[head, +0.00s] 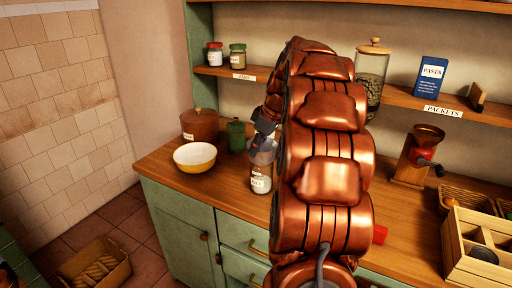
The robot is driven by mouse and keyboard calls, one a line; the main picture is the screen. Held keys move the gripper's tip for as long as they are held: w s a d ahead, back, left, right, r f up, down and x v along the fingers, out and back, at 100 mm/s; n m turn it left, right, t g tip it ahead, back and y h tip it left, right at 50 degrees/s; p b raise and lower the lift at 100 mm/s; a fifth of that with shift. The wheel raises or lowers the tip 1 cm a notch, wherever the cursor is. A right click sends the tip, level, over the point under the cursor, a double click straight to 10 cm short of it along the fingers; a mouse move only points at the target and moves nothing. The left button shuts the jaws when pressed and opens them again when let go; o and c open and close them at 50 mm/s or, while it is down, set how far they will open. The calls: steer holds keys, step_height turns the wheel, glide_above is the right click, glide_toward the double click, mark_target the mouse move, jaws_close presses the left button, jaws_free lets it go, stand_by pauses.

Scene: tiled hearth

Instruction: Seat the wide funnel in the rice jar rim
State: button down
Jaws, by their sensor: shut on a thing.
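The rice jar (261,182), clear glass with a white label and pale contents, stands upright on the wooden counter just left of my arm. My gripper (264,128) is right above the jar, partly hidden by my copper arm. It is shut on a greyish thing at the jar's mouth, which looks like the wide funnel (262,151). The funnel is small and partly covered, so I cannot tell whether it sits in the rim or is just above it.
A yellow-and-white bowl (195,157), a brown lidded pot (200,126) and a green canister (236,135) stand left of the jar. A grinder (414,158) and a wooden crate (456,255) are at the right. A shelf (400,97) runs behind.

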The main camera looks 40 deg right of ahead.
steer(key=c, duration=1)
jaws_free()
steer(key=shift+v, duration=6)
steer(key=shift+w, duration=0.1)
